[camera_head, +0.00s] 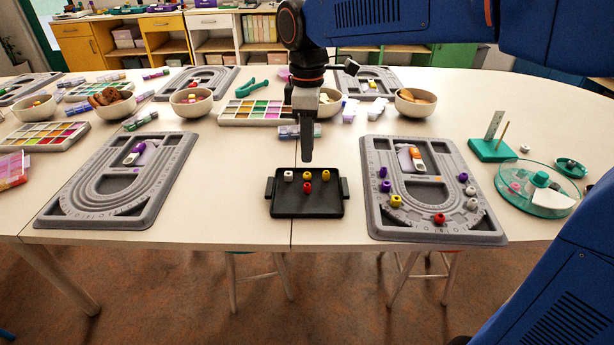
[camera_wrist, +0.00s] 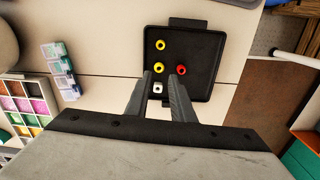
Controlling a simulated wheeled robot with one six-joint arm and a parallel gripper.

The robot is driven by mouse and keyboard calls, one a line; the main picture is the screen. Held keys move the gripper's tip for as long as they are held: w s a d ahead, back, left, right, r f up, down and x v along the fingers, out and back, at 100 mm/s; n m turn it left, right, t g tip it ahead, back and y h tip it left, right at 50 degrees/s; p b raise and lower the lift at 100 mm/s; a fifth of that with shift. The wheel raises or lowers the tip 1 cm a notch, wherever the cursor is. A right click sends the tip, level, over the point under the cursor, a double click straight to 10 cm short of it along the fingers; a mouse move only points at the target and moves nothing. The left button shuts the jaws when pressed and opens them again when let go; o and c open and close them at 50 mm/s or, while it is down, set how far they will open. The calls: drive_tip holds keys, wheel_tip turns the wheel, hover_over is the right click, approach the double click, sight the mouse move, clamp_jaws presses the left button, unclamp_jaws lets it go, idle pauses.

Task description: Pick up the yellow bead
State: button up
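A black tray (camera_head: 280,206) with side handles holds a few beads. Two yellow beads sit in its back row, one in the middle (camera_head: 307,176) and one at the right (camera_head: 325,175); the wrist view shows both, one nearer my fingers (camera_wrist: 158,68) and one farther (camera_wrist: 160,45). A white bead (camera_head: 288,176) is left of them, and a red bead (camera_head: 307,188) lies in front. My gripper (camera_head: 307,160) hangs above the tray's back edge, apart from the beads. In the wrist view its fingers (camera_wrist: 160,80) are open, with the white bead (camera_wrist: 157,88) seen between them.
A grey bead board (camera_head: 380,222) with several beads, including another yellow bead (camera_head: 396,201), lies right of the tray. An empty-channelled board (camera_head: 75,208) lies left. Bowls (camera_head: 191,102) and a sorting box (camera_head: 45,136) stand behind. Table is clear between tray and left board.

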sight(307, 180)
drive_tip(key=shift+f, duration=3.4)
clamp_jaws()
